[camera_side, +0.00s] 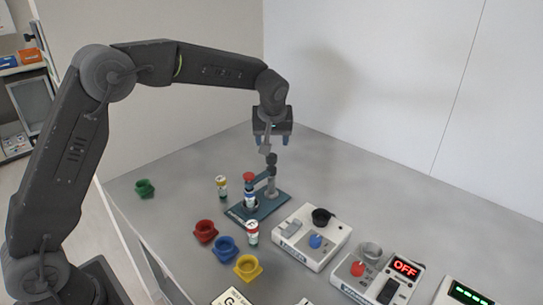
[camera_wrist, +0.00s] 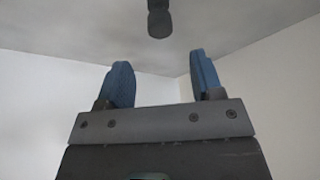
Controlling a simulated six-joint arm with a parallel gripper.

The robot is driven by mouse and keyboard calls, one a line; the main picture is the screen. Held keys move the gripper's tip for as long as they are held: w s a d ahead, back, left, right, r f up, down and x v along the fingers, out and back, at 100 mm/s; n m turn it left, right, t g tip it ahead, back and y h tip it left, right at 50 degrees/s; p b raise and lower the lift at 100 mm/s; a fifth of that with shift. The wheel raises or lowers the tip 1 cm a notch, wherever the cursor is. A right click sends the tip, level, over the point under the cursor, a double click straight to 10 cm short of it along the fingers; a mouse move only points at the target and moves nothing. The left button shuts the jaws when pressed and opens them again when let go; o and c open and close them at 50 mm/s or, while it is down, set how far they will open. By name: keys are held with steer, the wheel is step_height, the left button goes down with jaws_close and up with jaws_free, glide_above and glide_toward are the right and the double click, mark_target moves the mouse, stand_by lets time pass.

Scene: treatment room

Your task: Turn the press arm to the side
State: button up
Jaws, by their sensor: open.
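The press stands on a teal base plate (camera_side: 268,208) on the grey table. Its grey post (camera_side: 271,180) is upright at the plate's right side. The press arm (camera_side: 260,181) reaches from the post to the left, with a red knob (camera_side: 249,176) at its end. A vial with a blue band (camera_side: 250,199) stands under that end. My gripper (camera_side: 272,139) points down above the post, apart from it. It is open and empty; its blue fingers (camera_wrist: 160,80) show spread in the wrist view. The press is not clearly seen there.
A yellow-capped vial (camera_side: 221,186) and a red-capped vial (camera_side: 251,232) stand beside the plate. Red (camera_side: 205,231), blue (camera_side: 225,247), yellow (camera_side: 248,267) and green (camera_side: 144,188) cups stand left and front. A white device (camera_side: 312,236) is close at right. Behind the press is clear.

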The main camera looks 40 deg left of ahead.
mark_target(272, 156)
steer(key=x, duration=0.8)
steer(key=shift+f, duration=0.2)
jaws_close()
